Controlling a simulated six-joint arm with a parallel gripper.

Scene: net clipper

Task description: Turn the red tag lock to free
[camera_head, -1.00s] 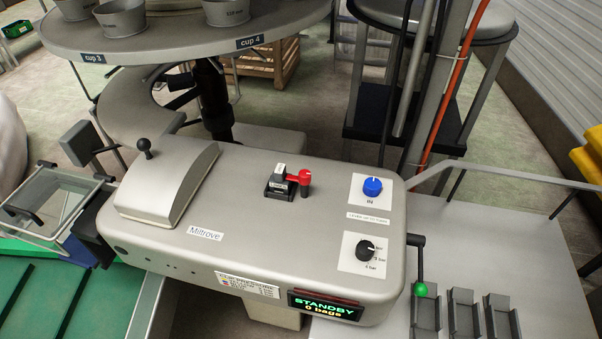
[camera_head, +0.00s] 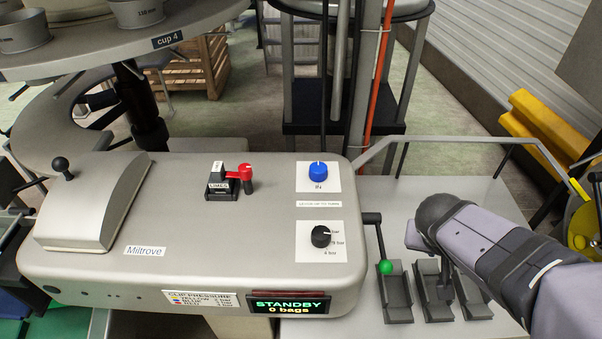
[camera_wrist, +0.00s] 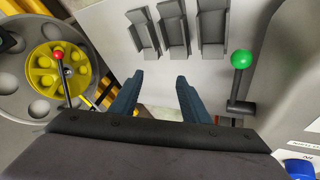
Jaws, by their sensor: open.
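The red tag lock (camera_head: 240,173) is a red lever on a small black block labelled with white tags, on top of the grey clipper housing (camera_head: 200,225). Its arm points to the right, with a red knob at that end. My gripper (camera_wrist: 158,78) is open and empty in the wrist view, its two dark blue fingers apart, above the side table by the metal trays. The lock is not in the wrist view. In the head view my arm enters at the right, well away from the lock; the fingers are hard to make out there.
A blue knob (camera_head: 318,171) and a black pressure dial (camera_head: 321,236) stand right of the lock. The display (camera_head: 289,304) reads STANDBY, 0 bags. A round cup table (camera_head: 90,55) overhangs behind.

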